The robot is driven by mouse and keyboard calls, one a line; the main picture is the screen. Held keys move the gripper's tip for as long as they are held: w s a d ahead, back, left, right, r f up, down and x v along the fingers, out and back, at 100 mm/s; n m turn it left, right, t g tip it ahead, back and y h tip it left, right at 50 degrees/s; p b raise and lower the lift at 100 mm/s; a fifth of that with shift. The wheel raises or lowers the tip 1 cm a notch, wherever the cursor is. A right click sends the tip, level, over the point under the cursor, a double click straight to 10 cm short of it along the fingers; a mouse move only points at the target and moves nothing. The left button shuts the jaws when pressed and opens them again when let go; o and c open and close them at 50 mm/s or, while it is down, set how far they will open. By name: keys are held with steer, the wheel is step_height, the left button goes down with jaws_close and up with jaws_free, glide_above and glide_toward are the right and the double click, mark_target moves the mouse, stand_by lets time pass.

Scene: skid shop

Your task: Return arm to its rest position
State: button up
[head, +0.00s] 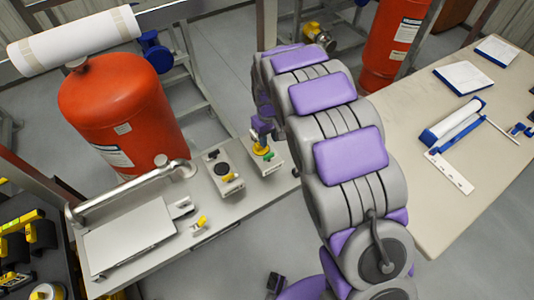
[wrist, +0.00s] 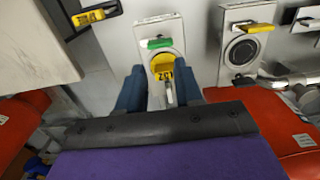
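My arm reaches out over a grey panel bench (head: 225,190) in the head view. My gripper (head: 262,132) is at its end, at a small box (head: 264,165) with a yellow round part and a green piece. In the wrist view, my gripper's two dark blue fingers (wrist: 160,92) stand apart. A yellow part with dark digits (wrist: 162,65) is just beyond them, on a pale plate (wrist: 158,27) with a green piece (wrist: 156,43). A thin grey metal piece (wrist: 168,94) shows between the fingers. I see no finger pressed on it.
A second box with a round dark dial (head: 222,168) and a metal pipe (head: 130,190) stand to the left on the bench. A red tank (head: 120,110) stands behind. A beige table (head: 440,190) with papers and a blue-and-white tool (head: 457,125) is at right.

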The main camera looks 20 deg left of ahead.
stand_by(0.3)
steer(key=s+d+r+m, duration=0.2)
steer(key=s+d+r, duration=0.15)
steer(key=d, duration=0.35)
steer(key=s+d+r+m+b, duration=0.1)
steer(key=s+d+r, duration=0.2)
steer(key=d+r, duration=0.25)
steer(key=s+d+r+m, duration=0.2)
steer(key=s+d+r, duration=0.1)
steer(key=d, duration=0.4)
steer(key=s+d+r+m, duration=0.1)
steer(key=s+d, duration=0.2)
steer(key=s, duration=0.5)
steer(key=s+d+r+m+g+b, duration=0.1)
steer(key=s+d, duration=0.3)
steer(key=s, duration=0.4)
steer(key=s+d+m, duration=0.2)
steer(key=s+d, duration=0.2)
steer(key=s, duration=0.4)
steer(key=shift+d+r+m+g, duration=0.15)
steer(key=shift+r+m+g, duration=0.25)
steer(key=shift+w, duration=0.15)
